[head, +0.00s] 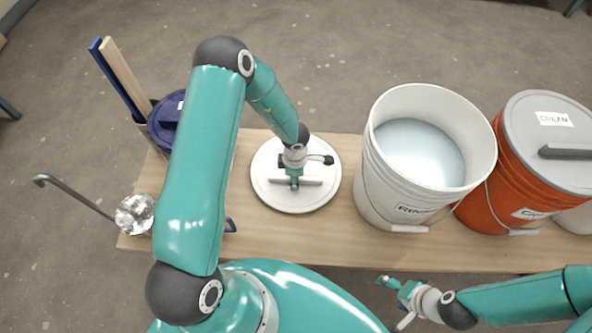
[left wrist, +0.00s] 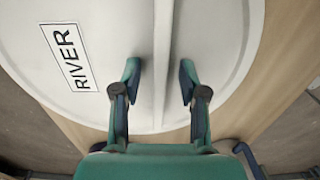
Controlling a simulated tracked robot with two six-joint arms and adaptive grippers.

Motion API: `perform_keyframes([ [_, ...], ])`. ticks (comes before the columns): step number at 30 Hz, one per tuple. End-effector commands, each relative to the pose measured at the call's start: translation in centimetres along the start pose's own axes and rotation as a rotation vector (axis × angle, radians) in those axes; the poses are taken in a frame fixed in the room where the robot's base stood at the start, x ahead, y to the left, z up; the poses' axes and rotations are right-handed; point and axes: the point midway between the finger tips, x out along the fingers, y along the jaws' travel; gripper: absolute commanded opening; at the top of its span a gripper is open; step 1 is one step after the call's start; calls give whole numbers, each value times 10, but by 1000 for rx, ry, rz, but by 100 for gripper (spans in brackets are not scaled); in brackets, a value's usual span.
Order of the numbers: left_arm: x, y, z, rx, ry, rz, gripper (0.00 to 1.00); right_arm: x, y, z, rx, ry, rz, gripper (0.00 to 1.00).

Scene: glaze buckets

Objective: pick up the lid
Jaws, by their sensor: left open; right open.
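The white round lid (head: 266,190) lies flat on the table, left of the open white bucket (head: 385,205). In the left wrist view the lid (left wrist: 215,50) bears the label RIVER (left wrist: 70,58), and its raised bar handle (left wrist: 162,60) runs across its middle. My left gripper (head: 295,184) is over the lid. In the left wrist view its fingers (left wrist: 160,82) are apart, one on each side of the handle; contact cannot be told. My right gripper (head: 398,302) is open and empty in front of the table's front edge, at the lower right.
The white bucket holds pale blue liquid. An orange bucket (head: 500,190) with a grey lid (head: 530,120) stands to its right. At left are a dark blue lid (head: 164,122), upright sticks (head: 122,75) and a metal ladle (head: 135,213). My left arm hides part of the table.

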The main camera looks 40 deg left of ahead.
Motion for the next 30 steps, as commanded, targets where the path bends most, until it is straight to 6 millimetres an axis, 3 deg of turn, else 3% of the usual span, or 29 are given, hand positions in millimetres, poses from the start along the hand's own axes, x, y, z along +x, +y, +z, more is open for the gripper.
perform_keyframes([
  [6,0,0,0,0,0,0,43,0,0,0,0,0,0,83],
  [14,0,0,0,0,0,0,0,0,0,0,0,0,0,83],
  [30,-1,0,0,0,1,0,0,2,1,0,0,0,0,83],
])
